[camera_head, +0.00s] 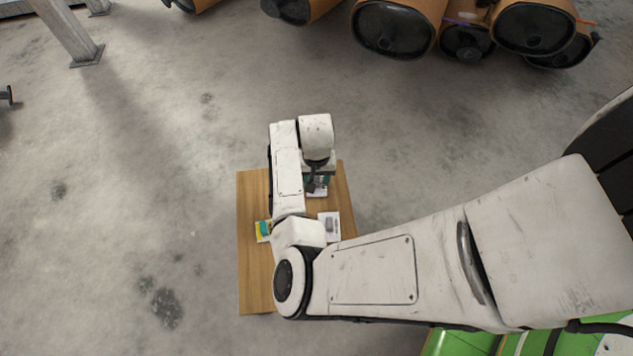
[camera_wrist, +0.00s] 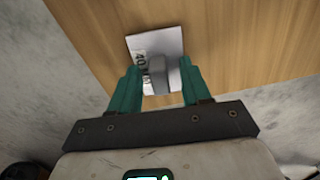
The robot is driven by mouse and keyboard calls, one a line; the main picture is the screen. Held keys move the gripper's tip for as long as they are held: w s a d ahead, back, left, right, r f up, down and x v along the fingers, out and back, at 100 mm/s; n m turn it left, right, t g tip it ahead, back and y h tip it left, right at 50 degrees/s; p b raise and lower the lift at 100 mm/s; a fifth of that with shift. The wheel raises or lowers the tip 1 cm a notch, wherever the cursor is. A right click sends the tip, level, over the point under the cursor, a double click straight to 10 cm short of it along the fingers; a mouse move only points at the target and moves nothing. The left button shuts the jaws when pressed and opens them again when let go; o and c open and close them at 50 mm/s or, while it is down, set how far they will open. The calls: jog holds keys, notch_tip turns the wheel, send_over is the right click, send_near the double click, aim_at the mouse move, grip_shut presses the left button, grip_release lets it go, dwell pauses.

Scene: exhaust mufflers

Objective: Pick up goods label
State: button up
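A white goods label (camera_wrist: 172,43) with dark print lies on the wooden table, with a raised grey block on it (camera_wrist: 157,72). In the head view this label (camera_head: 316,193) shows only partly beneath my gripper (camera_head: 318,181). In the wrist view my gripper (camera_wrist: 160,70) has its two teal fingers apart, one on each side of the grey block, with gaps between. It is open and holds nothing. The fingers and block hide part of the label. Height above the table is hard to tell.
Mufflers (camera_head: 395,30) lie at the top. A post (camera_head: 68,30) stands top left. Floor left of the table is clear.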

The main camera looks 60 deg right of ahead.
grip_shut()
jog(key=shift+r, duration=0.15)
